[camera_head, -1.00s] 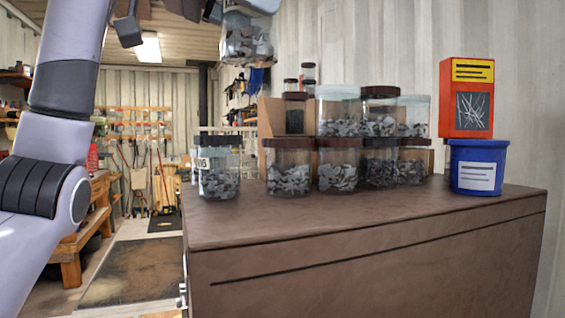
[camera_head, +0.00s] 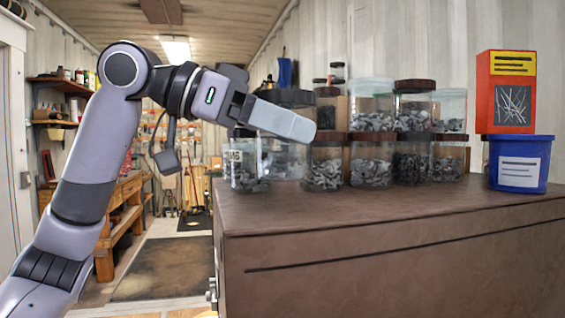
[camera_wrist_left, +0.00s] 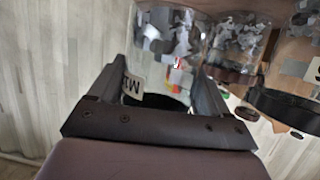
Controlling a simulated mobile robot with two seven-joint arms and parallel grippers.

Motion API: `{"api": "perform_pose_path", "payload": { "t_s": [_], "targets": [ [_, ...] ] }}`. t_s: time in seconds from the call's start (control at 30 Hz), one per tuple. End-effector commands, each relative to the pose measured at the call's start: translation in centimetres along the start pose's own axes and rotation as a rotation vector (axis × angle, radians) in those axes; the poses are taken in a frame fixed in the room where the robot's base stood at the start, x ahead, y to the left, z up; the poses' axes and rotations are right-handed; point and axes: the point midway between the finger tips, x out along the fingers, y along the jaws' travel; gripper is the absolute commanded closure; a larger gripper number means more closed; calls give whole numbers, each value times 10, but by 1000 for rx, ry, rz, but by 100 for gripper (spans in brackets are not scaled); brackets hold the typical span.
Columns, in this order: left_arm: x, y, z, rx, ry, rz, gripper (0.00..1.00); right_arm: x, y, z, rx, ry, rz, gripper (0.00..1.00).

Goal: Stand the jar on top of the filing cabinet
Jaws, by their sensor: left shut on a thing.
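My left gripper (camera_head: 285,118) is shut on a clear jar with a dark lid (camera_head: 288,97). The jar appears upright, in front of the row of jars at the left end of the brown cabinet (camera_head: 400,215). One finger crosses its upper body. I cannot tell whether its base touches the cabinet top. In the left wrist view the picture is turned over. The jar (camera_wrist_left: 170,35) shows between the fingers of the left gripper (camera_wrist_left: 155,75), with grey pieces inside and part of a label. My right gripper is not in view.
Several lidded jars (camera_head: 370,172) of metal pieces stand along the back of the cabinet top. A blue tub (camera_head: 520,165) carries a red box (camera_head: 506,90) at right. The front of the top is clear.

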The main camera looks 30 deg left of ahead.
Motion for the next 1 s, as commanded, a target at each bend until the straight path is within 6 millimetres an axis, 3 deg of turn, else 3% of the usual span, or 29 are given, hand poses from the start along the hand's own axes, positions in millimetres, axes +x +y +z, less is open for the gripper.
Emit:
{"api": "perform_pose_path", "payload": {
  "t_s": [0.3, 0.67, 0.7, 0.73, 1.0],
  "targets": [
    [12, 0, 34, 1, 1, -1, 67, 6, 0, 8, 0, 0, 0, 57],
    [13, 0, 37, 1, 3, 0, 67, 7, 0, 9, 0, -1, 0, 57],
    [14, 0, 38, 1, 0, 0, 12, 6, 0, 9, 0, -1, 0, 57],
    [14, 0, 37, 1, 0, 0, 3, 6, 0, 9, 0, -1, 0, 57],
    [13, 0, 35, 1, 0, 0, 0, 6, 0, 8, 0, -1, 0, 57]
  ]
}}
